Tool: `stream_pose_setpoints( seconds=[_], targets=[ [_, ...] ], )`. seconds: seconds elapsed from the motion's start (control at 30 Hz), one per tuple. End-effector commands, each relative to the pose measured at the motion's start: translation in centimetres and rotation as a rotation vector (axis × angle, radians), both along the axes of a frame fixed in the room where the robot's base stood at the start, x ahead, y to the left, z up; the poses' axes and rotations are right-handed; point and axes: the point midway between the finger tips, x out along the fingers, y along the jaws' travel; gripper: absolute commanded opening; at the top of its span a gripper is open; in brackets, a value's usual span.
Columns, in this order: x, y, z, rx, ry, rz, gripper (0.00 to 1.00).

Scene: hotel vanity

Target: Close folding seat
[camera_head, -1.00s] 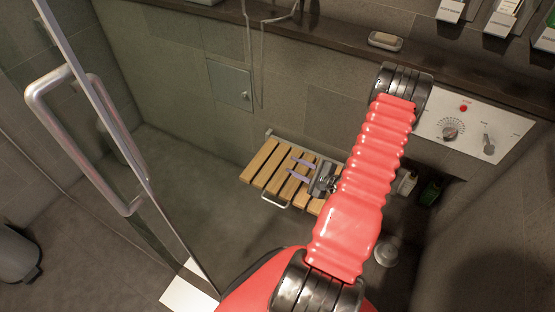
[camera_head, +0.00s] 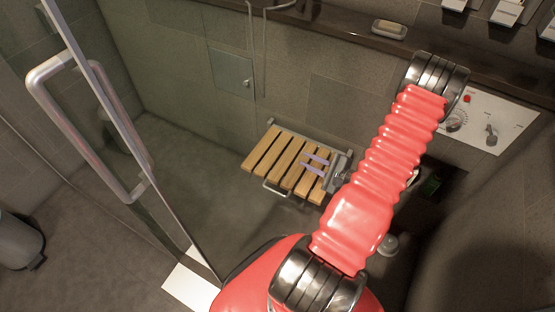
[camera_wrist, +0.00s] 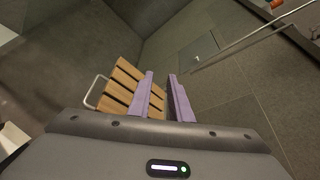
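The folding seat (camera_head: 268,156) has light wooden slats in a metal frame and is folded down from the tiled wall. A metal loop handle (camera_head: 275,190) is at its front edge. My gripper (camera_head: 314,163) has two purple fingers, apart and empty, which overlap the seat's right slats in the head view. I cannot tell whether they touch it. In the wrist view, the seat (camera_wrist: 125,78) lies beyond the parted fingers of my gripper (camera_wrist: 162,97), mostly left of them. Its loop handle (camera_wrist: 92,92) is at the left. The fingers hide part of the slats.
A glass door with a metal handle (camera_head: 75,125) stands at the left. A dark shelf (camera_head: 355,35) with a soap dish (camera_head: 389,29) runs above the seat. A control panel (camera_head: 490,125) and bottles are at the right. The floor left of the seat is clear.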

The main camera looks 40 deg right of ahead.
Motion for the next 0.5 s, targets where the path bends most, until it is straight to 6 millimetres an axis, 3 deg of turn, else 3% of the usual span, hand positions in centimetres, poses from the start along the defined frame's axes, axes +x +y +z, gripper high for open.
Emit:
stream_pose_setpoints(
  seconds=[0.27,0.5],
  targets=[
    [2.8,3.1,3.9,-0.046,0.002,0.176,0.17],
    [5.4,8.6,8.9,-0.124,0.024,0.438,0.17]
  ],
)
